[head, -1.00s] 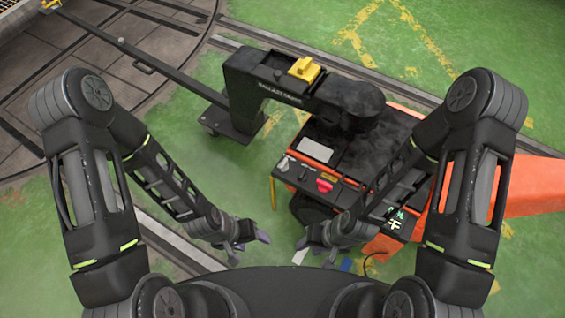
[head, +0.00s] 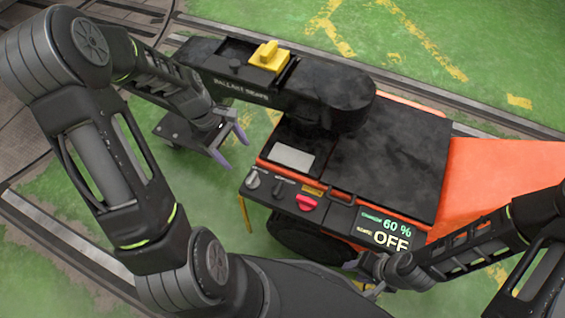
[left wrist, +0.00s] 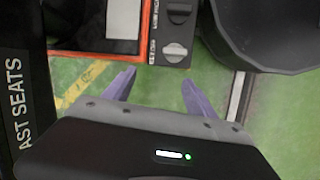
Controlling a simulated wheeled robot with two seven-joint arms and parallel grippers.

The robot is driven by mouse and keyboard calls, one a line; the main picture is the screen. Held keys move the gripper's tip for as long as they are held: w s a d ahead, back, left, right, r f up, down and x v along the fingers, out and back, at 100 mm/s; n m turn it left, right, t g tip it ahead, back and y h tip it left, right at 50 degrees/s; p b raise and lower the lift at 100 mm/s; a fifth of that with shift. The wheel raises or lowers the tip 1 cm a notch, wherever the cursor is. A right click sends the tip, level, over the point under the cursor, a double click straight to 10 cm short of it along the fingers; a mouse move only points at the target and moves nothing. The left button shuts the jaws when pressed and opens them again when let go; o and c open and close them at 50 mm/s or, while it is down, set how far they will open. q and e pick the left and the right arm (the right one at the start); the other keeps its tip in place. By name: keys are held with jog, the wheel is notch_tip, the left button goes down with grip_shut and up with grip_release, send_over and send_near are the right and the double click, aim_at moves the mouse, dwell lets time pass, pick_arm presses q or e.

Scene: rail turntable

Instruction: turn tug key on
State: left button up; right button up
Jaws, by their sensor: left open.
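The orange and black tug (head: 390,150) has a control panel along its near edge. A light grey knob (head: 253,180) sits at the panel's left end, with a dark knob (head: 278,187) and a red handle (head: 306,203) to its right. The panel's screen (head: 385,228) reads 60 % and OFF. My left gripper (head: 233,148) is open and empty, left of the panel and apart from it. In the left wrist view its fingers (left wrist: 157,88) point toward the grey knob (left wrist: 175,52); the knob labels are too small to read. My right gripper (head: 362,275) is low, near the tug's front; its jaws are unclear.
A black ballast arm (head: 260,85) with a yellow block (head: 269,57) rises behind the panel, close to my left arm. A dark wheel (head: 300,238) is below the panel. Green floor (head: 190,215) is clear to the left of the tug.

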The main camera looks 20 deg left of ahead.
aim_at(252, 177)
pick_arm(q)
jog(key=shift+s+d+r+n+g+h, duration=0.2)
jog(key=shift+s+d+n+g+h, duration=0.1)
jog(key=shift+s+d+n, duration=0.2)
jog(key=shift+s+d+r+n+g+h, duration=0.2)
jog(key=shift+s+d+n+g, duration=0.15)
jog(key=shift+d, duration=0.25)
jog(key=b+x, duration=0.2)
jog(key=x, duration=0.6)
jog(key=shift+w, duration=0.1)
jog(key=shift+r, duration=0.1)
jog(key=shift+c, duration=0.2)
jog(key=c, duration=1.3)
